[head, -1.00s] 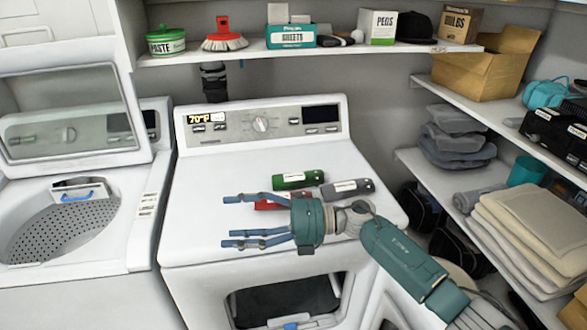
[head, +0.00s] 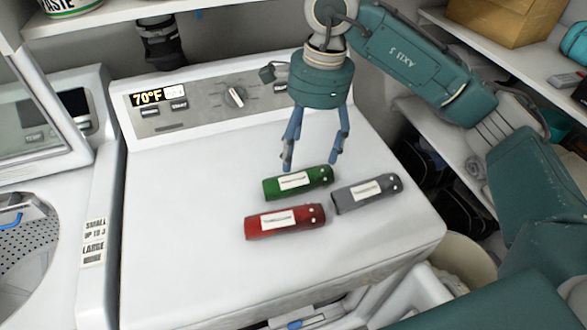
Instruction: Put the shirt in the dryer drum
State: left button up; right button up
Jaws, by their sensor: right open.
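The white dryer (head: 175,215) fills the middle, with its control panel at the back. Only the top edge of its front opening shows at the bottom of the view; the drum inside is hidden. I cannot make out a shirt. My right gripper (head: 311,158) is open and empty, with its blue fingers pointing down over the dryer top, just behind a green bottle. I cannot tell whether a fingertip touches the surface. My left gripper is out of view.
The green bottle (head: 298,183), a red bottle (head: 285,221) and a grey bottle (head: 367,193) lie on the dryer top. A washer (head: 95,230) stands at left. A beige hamper (head: 468,260) with pale cloth is right of the dryer. Shelves line the right wall.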

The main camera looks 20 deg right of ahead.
aim_at(301, 179)
jog(key=f, duration=0.3)
jog(key=shift+s+a+f+p, duration=0.2)
jog(key=shift+s+a+p, duration=0.05)
jog(key=shift+s+p, duration=0.15)
jog(key=f, duration=0.1)
jog(key=f+p, duration=0.1)
jog(key=f, duration=0.1)
jog(key=f+p, duration=0.1)
jog(key=shift+w+a+f, duration=0.25)
jog(key=shift+f, duration=0.7)
jog(key=c, duration=1)
jog(key=shift+r, duration=0.15)
